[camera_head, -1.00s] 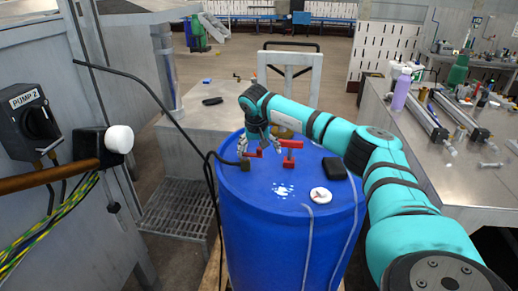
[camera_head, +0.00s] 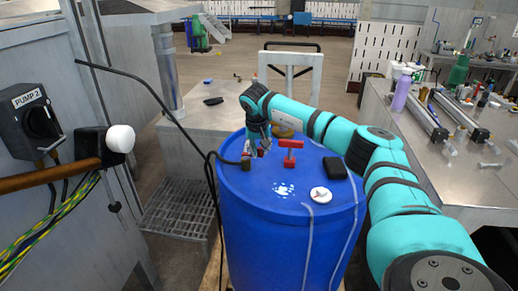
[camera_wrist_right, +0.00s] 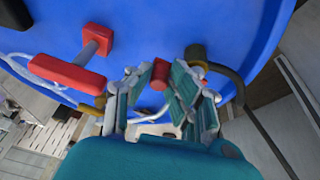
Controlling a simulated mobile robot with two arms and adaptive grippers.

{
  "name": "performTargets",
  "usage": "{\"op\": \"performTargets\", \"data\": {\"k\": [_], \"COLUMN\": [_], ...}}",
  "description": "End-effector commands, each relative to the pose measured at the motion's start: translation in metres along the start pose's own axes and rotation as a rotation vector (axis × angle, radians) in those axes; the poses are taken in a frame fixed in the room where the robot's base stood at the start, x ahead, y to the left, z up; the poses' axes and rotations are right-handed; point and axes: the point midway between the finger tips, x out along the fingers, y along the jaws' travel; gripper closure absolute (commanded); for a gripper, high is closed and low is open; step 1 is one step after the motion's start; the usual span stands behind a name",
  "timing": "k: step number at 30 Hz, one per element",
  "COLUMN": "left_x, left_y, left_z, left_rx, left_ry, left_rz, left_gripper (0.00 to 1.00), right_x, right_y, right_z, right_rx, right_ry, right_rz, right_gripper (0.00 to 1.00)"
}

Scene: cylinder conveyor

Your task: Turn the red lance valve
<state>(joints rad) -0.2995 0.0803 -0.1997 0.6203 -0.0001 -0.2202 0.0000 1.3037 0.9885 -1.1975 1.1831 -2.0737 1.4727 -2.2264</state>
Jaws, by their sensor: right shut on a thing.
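The red lance valve (camera_head: 260,152) is a small red handle by the dark elbow fitting (camera_head: 246,162) near the left rim of the blue drum (camera_head: 290,235). My right gripper (camera_head: 256,150) reaches down over it from behind and is shut on it. In the right wrist view, the red valve (camera_wrist_right: 162,73) shows between the two fingers of my right gripper (camera_wrist_right: 166,82), with the elbow fitting (camera_wrist_right: 196,55) just to its right. The fingers hide part of the handle in the head view. My left gripper is not in view.
A separate red T-handle (camera_head: 289,157) stands on the drum top, right of my gripper. A white cap (camera_head: 321,195) and a black box (camera_head: 335,167) lie on the drum. A black hose (camera_head: 150,90) runs from the left to the fitting. A cluttered bench (camera_head: 470,160) stands right.

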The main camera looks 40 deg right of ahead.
Motion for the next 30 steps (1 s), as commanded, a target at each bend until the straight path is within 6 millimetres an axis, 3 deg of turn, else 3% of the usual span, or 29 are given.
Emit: {"op": "performTargets", "data": {"k": [5,6,9,30], "left_x": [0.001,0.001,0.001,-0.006], "left_y": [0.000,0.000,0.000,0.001], "left_z": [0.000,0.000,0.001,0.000], "left_rx": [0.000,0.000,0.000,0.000], "left_ry": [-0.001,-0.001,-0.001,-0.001], "left_rz": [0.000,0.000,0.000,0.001], "left_gripper": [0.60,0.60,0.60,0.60], "right_x": [0.004,0.004,0.004,0.000], "right_y": [0.002,0.002,0.002,-0.002], "right_z": [0.002,0.002,0.002,0.015], "right_rx": [-0.001,-0.001,-0.001,-0.004], "right_ry": [-0.005,-0.005,-0.005,-0.008], "right_rz": [0.009,0.009,0.009,0.008], "right_gripper": [1.00,0.83,0.93,0.93]}}
